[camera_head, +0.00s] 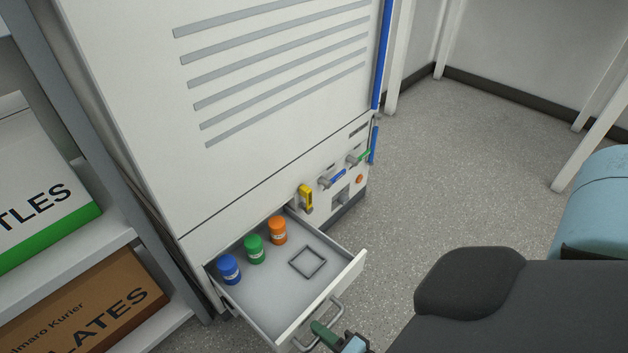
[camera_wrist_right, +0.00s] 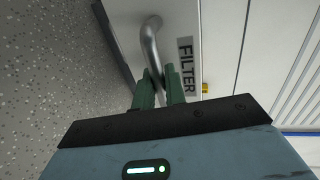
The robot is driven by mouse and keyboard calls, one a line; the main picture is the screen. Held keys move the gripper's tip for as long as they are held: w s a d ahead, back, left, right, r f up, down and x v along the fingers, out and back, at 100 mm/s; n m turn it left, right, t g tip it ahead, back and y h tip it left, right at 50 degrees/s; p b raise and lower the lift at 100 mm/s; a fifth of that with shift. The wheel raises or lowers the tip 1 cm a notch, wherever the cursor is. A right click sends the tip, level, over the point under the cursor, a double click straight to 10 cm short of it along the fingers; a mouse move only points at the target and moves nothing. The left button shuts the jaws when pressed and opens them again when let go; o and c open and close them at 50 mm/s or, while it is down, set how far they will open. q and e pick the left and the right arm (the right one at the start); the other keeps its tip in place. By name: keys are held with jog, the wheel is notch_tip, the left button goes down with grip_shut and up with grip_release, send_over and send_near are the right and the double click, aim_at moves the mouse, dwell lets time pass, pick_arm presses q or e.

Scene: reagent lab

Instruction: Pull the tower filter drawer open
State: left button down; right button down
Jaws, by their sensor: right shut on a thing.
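The tower (camera_head: 240,140) is a tall white cabinet with grey vent slots. Its filter drawer (camera_head: 315,290) stands pulled out at the bottom, showing its inside. In it are a blue jar (camera_head: 229,270), a green jar (camera_head: 254,250), an orange jar (camera_head: 278,231) and a dark square outline on the floor. My right gripper (camera_head: 333,337) is at the drawer's metal handle (camera_head: 318,325). In the right wrist view the green fingers of the gripper (camera_wrist_right: 160,85) are shut on the handle (camera_wrist_right: 150,40), beside a FILTER label (camera_wrist_right: 187,66). My left gripper is not in view.
A shelf with a BOTTLES-type box (camera_head: 40,190) and a brown PLATES box (camera_head: 85,305) stands close on the left. Yellow, blue and green valve handles (camera_head: 330,178) sit on the tower's lower panel.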

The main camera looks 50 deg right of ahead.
jog(key=shift+s, duration=0.15)
jog(key=c, duration=1.5)
grip_release()
jog(key=shift+c, duration=0.2)
jog(key=p+v, duration=0.2)
jog(key=v, duration=0.5)
jog(key=shift+s, duration=0.4)
jog(key=shift+r, duration=0.1)
